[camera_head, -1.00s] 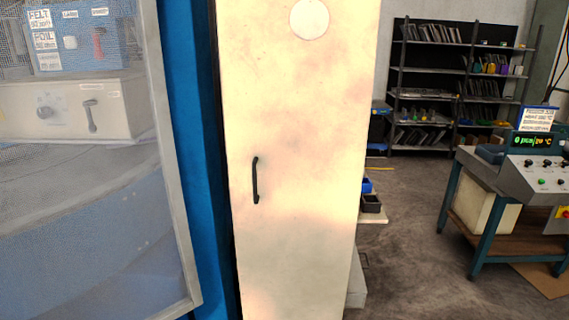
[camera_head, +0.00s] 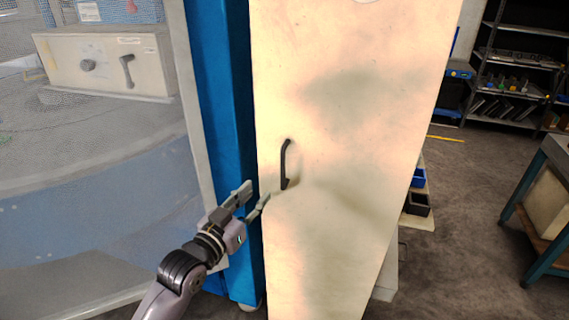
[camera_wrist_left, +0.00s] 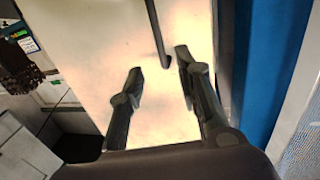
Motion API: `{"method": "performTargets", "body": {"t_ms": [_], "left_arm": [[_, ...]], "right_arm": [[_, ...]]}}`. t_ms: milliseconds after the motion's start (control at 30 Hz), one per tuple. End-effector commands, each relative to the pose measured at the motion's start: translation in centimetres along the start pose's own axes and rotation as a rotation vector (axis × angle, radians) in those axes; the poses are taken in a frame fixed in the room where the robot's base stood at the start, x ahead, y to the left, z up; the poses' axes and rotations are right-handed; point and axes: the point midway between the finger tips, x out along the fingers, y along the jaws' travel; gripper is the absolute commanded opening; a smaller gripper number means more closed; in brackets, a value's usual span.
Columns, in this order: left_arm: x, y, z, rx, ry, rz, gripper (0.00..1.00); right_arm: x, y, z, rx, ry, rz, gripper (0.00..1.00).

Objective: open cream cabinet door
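The cream cabinet door (camera_head: 345,130) stands shut in the middle of the head view. Its dark vertical handle (camera_head: 285,164) is on the left part of the door. My left gripper (camera_head: 258,192) is open, low and to the left of the handle, with nothing between its fingers. In the left wrist view the door (camera_wrist_left: 120,35) fills the middle, and the handle (camera_wrist_left: 158,35) ends just above the gap between the open fingers (camera_wrist_left: 160,65). The fingers look apart from the handle. My right gripper is in neither view.
A blue upright (camera_head: 222,120) and a mesh-screened machine (camera_head: 100,200) stand left of the door. Small bins (camera_head: 417,204) sit on a ledge to its right. Shelves (camera_head: 515,80) and a teal-legged bench (camera_head: 545,210) are further right, with open floor (camera_head: 465,215) between.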

Motion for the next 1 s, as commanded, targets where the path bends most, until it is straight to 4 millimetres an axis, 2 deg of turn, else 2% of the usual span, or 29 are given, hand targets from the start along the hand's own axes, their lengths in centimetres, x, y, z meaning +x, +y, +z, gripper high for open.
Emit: {"method": "performTargets", "body": {"t_ms": [33,133,500,700,1000], "left_arm": [[1.2,0.1,-0.4,-0.002,0.001,0.001,0.31],[3.3,0.0,-0.3,-0.002,0.001,0.0,0.31],[10.0,0.0,-0.2,-0.001,-0.001,0.0,0.31],[12.2,0.0,-0.1,-0.001,-0.001,0.001,0.31],[13.1,0.0,0.1,0.0,-0.001,0.0,0.31]], "right_arm": [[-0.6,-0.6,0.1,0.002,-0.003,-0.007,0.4],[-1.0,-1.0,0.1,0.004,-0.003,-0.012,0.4],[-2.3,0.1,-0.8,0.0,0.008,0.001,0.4],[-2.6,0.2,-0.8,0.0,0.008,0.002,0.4],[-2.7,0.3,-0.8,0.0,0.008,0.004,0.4]]}}
